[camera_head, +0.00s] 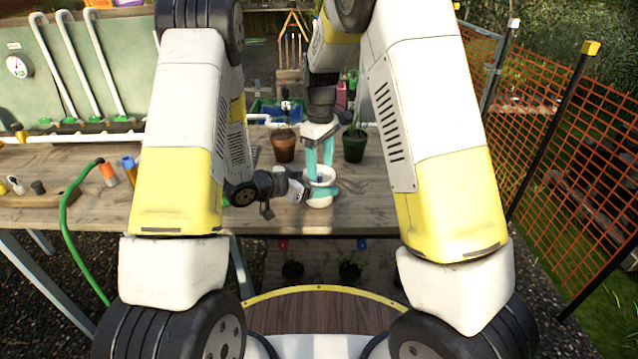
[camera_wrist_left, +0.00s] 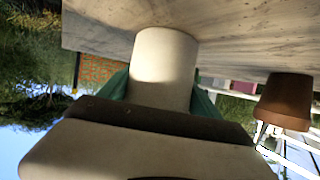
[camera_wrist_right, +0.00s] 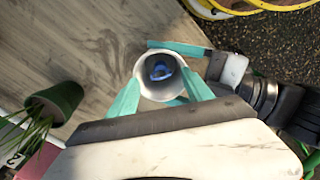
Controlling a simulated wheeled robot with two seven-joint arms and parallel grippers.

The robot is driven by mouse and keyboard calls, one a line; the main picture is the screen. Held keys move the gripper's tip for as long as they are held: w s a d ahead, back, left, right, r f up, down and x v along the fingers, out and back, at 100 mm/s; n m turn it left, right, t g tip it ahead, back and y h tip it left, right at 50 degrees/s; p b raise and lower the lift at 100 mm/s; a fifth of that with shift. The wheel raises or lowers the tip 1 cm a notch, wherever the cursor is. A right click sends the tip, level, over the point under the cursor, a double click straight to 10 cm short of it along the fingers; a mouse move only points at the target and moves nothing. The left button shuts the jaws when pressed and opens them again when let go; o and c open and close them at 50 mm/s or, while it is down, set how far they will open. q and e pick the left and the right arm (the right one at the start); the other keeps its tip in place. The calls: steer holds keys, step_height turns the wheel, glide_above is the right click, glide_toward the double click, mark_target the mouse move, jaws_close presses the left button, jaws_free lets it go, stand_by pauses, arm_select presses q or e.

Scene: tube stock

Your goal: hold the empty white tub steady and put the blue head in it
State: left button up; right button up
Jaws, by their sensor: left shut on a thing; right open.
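The white tub (camera_head: 320,202) stands upright near the front of the wooden bench. It fills the middle of the left wrist view (camera_wrist_left: 165,65). My left gripper (camera_head: 322,190) is shut on its side, with one teal finger along each side. The blue head (camera_wrist_right: 160,69) lies inside the tub, seen through the open mouth in the right wrist view. My right gripper (camera_head: 319,168) points down above the tub. Its teal fingers are apart, on either side of the mouth, with nothing between them touching the blue head.
A brown pot (camera_head: 284,146) and a dark green pot with a plant (camera_head: 354,145) stand just behind the tub. An orange-topped cylinder (camera_head: 108,173), a blue one (camera_head: 129,168) and a green hose (camera_head: 66,215) are at the left. Bench right of the tub is clear.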

step_height(320, 180, up, 12)
stand_by(0.6)
arm_select(q)
steer(key=o, duration=1.5)
steer(key=shift+c, duration=0.2)
steer(key=shift+a, duration=0.1)
